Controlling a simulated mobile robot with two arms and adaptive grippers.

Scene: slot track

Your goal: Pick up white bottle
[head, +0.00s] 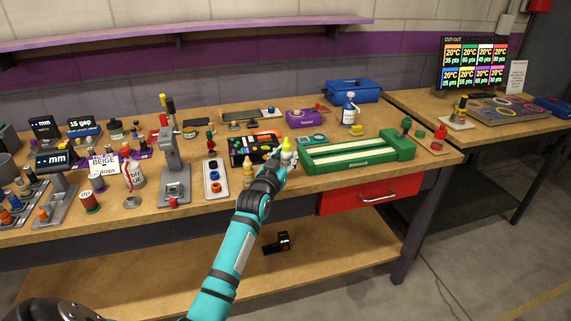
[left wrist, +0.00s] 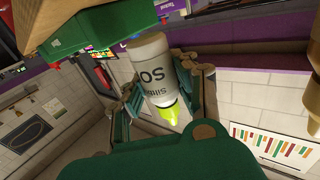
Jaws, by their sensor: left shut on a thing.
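The white bottle (left wrist: 152,62) has dark lettering and a lime-yellow tip, and it fills the middle of the left wrist view. My left gripper (left wrist: 158,90) is shut on it, with a finger on each side of its body. In the head view the bottle (head: 287,146) shows its lime tip upward at the end of my left arm, and my left gripper (head: 283,160) hides part of its body. I cannot tell whether its base touches the bench. My right gripper is not in view.
The green slot track (head: 345,153) lies just right of the gripper. A black tray of coloured pieces (head: 240,153) and a small beige-tipped bottle (head: 248,171) stand close on the left. A white-and-blue bottle (head: 348,113) and a blue toolbox (head: 350,92) are behind.

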